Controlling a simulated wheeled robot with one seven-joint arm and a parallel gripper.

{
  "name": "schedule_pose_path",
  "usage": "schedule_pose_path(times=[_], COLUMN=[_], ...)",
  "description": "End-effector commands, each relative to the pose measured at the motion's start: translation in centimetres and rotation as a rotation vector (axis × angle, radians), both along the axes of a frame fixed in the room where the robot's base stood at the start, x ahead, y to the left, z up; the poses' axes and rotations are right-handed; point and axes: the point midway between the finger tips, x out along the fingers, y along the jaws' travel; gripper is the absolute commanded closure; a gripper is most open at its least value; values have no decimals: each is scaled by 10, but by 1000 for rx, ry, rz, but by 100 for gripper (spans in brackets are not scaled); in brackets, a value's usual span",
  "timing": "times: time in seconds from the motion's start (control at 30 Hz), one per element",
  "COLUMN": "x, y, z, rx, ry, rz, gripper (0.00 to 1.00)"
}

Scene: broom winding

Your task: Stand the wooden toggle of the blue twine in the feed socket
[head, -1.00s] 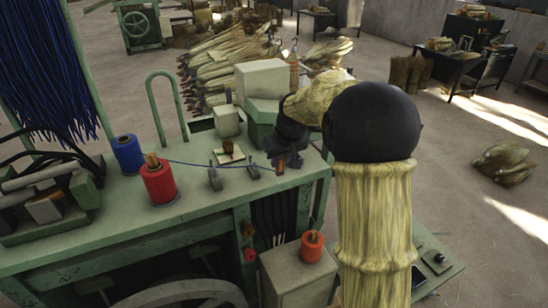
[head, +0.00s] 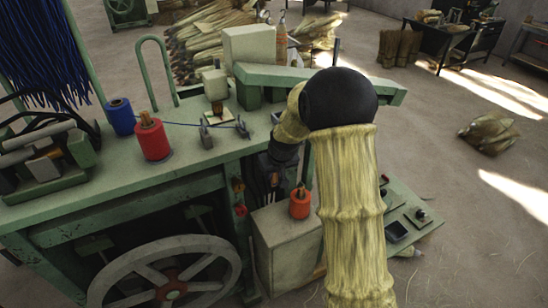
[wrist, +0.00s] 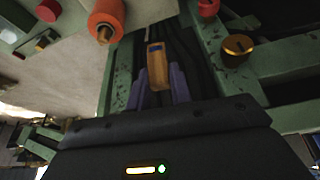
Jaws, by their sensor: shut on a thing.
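In the wrist view, my gripper (wrist: 160,84) is shut on the wooden toggle (wrist: 157,67), a small brown piece with a dark blue band near its far end. In the head view my gripper (head: 273,180) is below the bench top's right edge, left of the orange spool; the toggle there is too small and dark to tell apart. The blue twine (head: 180,123) runs from the blue spool (head: 121,117) across the bench through metal guides (head: 241,127). Its stretch beyond the guides is hard to see. I cannot surely pick out the feed socket.
A red spool (head: 152,138) and a small plate with a wooden block (head: 217,110) stand on the bench (head: 85,185). An orange spool (head: 300,204) stands on a pale box (head: 285,240) beside my gripper. A brass knob (wrist: 237,46) and green frame bars are close by.

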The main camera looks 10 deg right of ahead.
Motion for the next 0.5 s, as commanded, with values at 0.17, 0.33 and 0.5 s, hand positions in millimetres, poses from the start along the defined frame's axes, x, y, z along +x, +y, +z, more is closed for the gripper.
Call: schedule_pose_path(times=[0.17, 0.33, 0.5], x=[-17, -49, -89], y=[-6, -14, -19], z=[-66, -141, -204], rx=[-1, -3, -4], ry=[12, 15, 13], rz=[-39, -91, -138], gripper=[100, 100, 100])
